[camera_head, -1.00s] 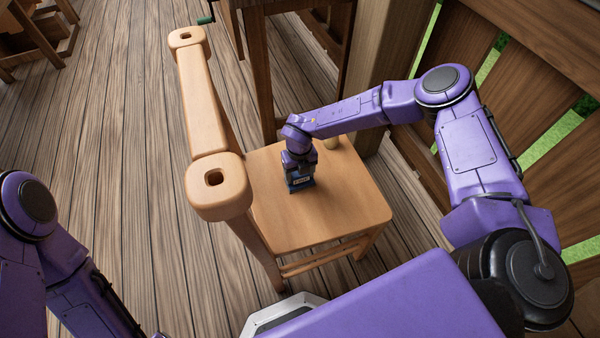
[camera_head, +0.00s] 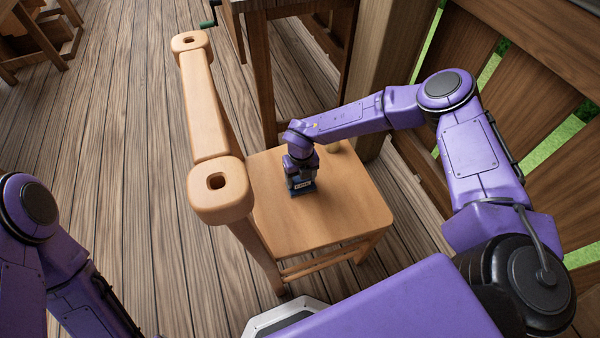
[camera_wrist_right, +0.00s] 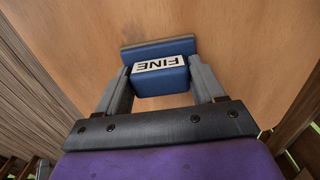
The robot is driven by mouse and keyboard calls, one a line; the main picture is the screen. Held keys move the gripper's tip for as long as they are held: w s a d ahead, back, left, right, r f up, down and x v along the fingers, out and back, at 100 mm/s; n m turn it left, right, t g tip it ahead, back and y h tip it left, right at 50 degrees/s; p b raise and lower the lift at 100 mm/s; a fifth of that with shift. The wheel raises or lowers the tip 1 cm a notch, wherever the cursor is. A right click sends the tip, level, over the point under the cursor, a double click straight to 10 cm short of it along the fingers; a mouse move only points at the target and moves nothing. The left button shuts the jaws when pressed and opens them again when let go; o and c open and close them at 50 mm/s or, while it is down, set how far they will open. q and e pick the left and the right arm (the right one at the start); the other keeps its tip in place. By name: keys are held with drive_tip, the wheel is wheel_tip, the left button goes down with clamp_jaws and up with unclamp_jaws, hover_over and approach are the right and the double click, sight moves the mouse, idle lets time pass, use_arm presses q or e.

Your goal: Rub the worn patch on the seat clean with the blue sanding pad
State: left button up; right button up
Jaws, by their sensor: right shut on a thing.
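A wooden chair with a pale seat (camera_head: 335,215) stands on the deck, its back to the left. My right gripper (camera_head: 300,183) is over the seat, left of its middle, pointing down. In the right wrist view the right gripper (camera_wrist_right: 163,85) is shut on the blue sanding pad (camera_wrist_right: 155,50), which bears a white label reading FINE. The pad (camera_head: 302,190) is at the seat surface and seems to touch it. No worn patch can be made out; the pad and gripper may hide it. Only part of my left arm shows, and its gripper is out of view.
The chair's back (camera_head: 205,110) rises at the seat's left side. A wooden table or bench (camera_head: 262,60) stands behind the chair. A slatted railing (camera_head: 535,50) is at the right. Open deck (camera_head: 130,170) lies left.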

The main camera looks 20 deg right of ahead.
drive_tip(key=shift+f, duration=0.2)
drive_tip(key=shift+w+b, duration=0.25)
drive_tip(key=shift+b, duration=0.1)
drive_tip(key=shift+w+d+r, duration=0.1)
drive_tip(key=shift+w+r, duration=0.05)
drive_tip(key=shift+w, duration=0.4)
drive_tip(key=shift+s+r+p, duration=0.2)
drive_tip(key=shift+s+p, duration=0.2)
drive_tip(key=shift+s, duration=0.45)
drive_tip(key=shift+w+f, duration=0.1)
